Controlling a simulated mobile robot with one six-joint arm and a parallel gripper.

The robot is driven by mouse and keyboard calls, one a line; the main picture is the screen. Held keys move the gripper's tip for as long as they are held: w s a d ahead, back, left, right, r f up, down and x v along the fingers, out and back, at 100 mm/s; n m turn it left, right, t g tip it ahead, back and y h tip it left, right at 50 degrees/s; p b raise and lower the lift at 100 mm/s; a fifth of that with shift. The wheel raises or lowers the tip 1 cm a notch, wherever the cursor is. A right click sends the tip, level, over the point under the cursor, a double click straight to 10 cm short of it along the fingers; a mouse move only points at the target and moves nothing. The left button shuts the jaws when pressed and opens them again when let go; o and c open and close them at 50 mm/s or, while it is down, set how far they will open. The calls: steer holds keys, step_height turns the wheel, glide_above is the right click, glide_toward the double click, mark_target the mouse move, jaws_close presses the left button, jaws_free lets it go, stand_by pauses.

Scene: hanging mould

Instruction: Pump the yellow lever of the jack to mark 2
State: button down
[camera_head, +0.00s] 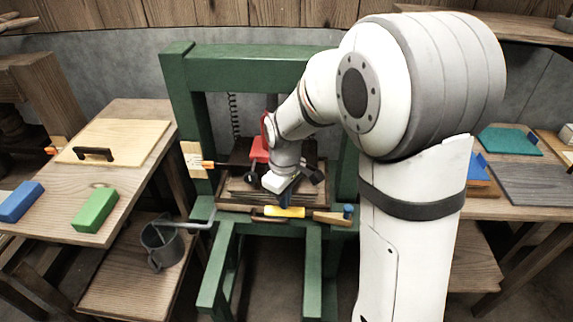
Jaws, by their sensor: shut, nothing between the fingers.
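The yellow lever (284,212) is a short bar at the front of the green press frame (190,100), low in the middle. It looks about level. My gripper (284,198) points down just above the lever, shut and empty. I cannot tell whether its fingertips touch the lever. A pale wooden mark plate (193,160) with an orange pointer (208,165) is on the left post. Its marks are too small to read. The jack's body is mostly hidden by my arm and gripper.
A wooden piece with a blue knob (348,212) is right of the lever. A grey crank handle (196,224) sticks out at left, above a grey can (161,245). The left bench holds a green block (95,209) and a blue block (21,201). My arm hides the right post.

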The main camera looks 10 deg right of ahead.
step_height(320, 180, up, 10)
steer(key=p, duration=0.6)
steer(key=shift+f, duration=0.2)
step_height(320, 180, up, 6)
steer(key=p, duration=0.4)
steer(key=shift+p, duration=0.3)
steer(key=s+d+r+m+t, duration=0.1)
steer(key=s+d+r+m, duration=0.2)
steer(key=s, duration=0.5)
steer(key=s+d+r+m+t, duration=0.2)
steer(key=s+d+r+m, duration=0.2)
steer(key=s, duration=0.5)
steer(key=shift+s+d+r+m, duration=0.2)
steer(key=shift+d+r+m, duration=0.1)
steer(key=shift+d+m, duration=1)
